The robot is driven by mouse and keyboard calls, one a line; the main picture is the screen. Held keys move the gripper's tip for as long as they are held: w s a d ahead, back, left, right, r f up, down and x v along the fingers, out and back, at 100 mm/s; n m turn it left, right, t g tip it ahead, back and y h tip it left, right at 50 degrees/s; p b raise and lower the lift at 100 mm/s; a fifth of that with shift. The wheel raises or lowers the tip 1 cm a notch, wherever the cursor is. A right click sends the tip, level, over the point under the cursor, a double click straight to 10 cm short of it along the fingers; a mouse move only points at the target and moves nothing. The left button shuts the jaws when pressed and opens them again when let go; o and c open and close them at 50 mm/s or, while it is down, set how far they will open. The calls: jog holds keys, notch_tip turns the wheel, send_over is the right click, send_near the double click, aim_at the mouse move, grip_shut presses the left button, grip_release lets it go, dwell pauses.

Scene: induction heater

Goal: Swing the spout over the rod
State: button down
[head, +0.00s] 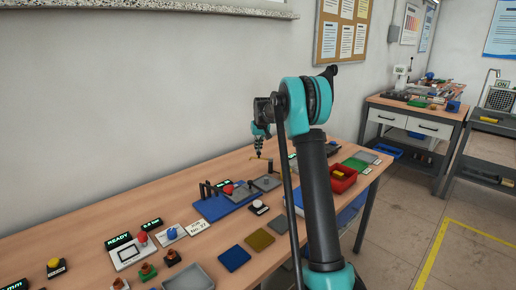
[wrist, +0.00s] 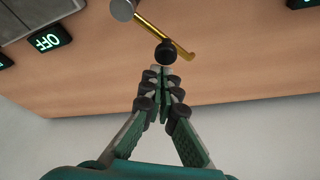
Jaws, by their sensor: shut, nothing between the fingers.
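In the wrist view the spout is a thin gold tube (wrist: 165,35) with a bent tip at its right end. A black ball knob (wrist: 166,53) shows at the tube, just beyond my shut fingertips (wrist: 160,76); I cannot tell whether they touch it. A grey round top (wrist: 122,10) is at the tube's left end. In the head view my gripper (head: 258,150) points down over the far part of the bench, above a small gold piece that is hard to make out. I cannot tell which part is the rod.
An OFF display (wrist: 49,39) lies left of the spout in the wrist view. A blue base (head: 222,206) with dark posts and a red knob is left of my gripper in the head view. A red bin (head: 342,179) stands to the right. The wall is close behind.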

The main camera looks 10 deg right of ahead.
jog(key=shift+s+a+n+y, duration=0.2)
jog(key=shift+s+n+y, duration=0.15)
jog(key=shift+n, duration=0.35)
jog(key=s+d+n+g+y, duration=0.2)
jog(key=s+n, duration=0.6)
jog(key=n, duration=0.5)
jog(key=shift+s+d+n+g+y, duration=0.15)
jog(key=shift+s+n+g+y, duration=0.3)
jog(key=shift+g, duration=0.35)
jog(key=shift+d, duration=0.15)
jog(key=shift+w+d, duration=0.1)
dwell(0.4)
